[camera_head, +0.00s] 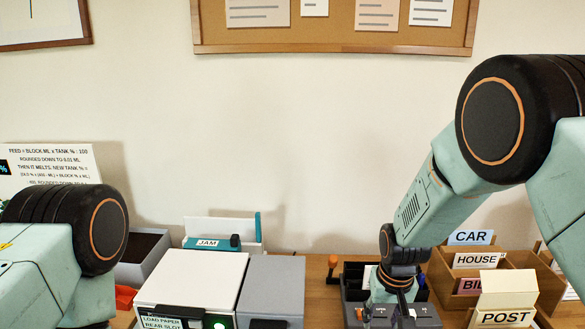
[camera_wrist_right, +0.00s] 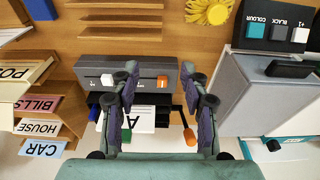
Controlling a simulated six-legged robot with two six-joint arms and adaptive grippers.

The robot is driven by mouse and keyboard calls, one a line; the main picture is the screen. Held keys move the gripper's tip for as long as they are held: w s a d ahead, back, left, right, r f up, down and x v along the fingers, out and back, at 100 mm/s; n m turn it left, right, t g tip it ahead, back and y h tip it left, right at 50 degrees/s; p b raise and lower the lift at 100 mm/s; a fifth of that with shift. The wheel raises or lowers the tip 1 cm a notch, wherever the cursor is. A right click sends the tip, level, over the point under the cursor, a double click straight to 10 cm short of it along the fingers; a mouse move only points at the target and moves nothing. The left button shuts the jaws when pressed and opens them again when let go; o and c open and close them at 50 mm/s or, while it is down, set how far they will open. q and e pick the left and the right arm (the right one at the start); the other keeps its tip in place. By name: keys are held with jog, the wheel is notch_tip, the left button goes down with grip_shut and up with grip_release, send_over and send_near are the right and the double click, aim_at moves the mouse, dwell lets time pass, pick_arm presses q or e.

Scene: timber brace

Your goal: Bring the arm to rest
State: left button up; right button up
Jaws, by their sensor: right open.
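My right arm comes in from the right in the head view, bent at a large black joint (camera_head: 493,120) and reaching down to the desk. My right gripper (camera_head: 403,302) points down over a dark control box with buttons. In the right wrist view, the gripper (camera_wrist_right: 163,100) has its two fingers wide apart with nothing between them.
Wooden sorters labelled CAR, HOUSE, BILLS and POST (camera_head: 505,318) stand right of the gripper. A white and grey printer (camera_head: 190,280) with a green light stands left of it, with a JAM label (camera_head: 207,243) behind. The wrist view shows a yellow flower-shaped thing (camera_wrist_right: 208,10).

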jog(key=shift+t, duration=0.8)
jog(key=s+f, duration=0.1)
jog(key=f, duration=0.1)
jog(key=s+d+f, duration=0.1)
jog(key=f, duration=0.1)
jog(key=s+f+b, duration=0.1)
jog(key=f, duration=0.1)
jog(key=shift+s+d, duration=0.1)
jog(key=shift+d, duration=0.1)
jog(key=s+f+g+b, duration=0.1)
jog(key=s+f+b, duration=0.2)
jog(key=s+f, duration=0.3)
jog(key=s+d+f+g+b, duration=0.1)
jog(key=s+f+b, duration=0.2)
jog(key=s, duration=1.2)
jog(key=s+d+f+g+b, duration=0.1)
jog(key=s+f+b, duration=0.2)
jog(key=s+f, duration=0.6)
jog(key=shift+s, duration=1.25)
jog(key=shift+d, duration=0.1)
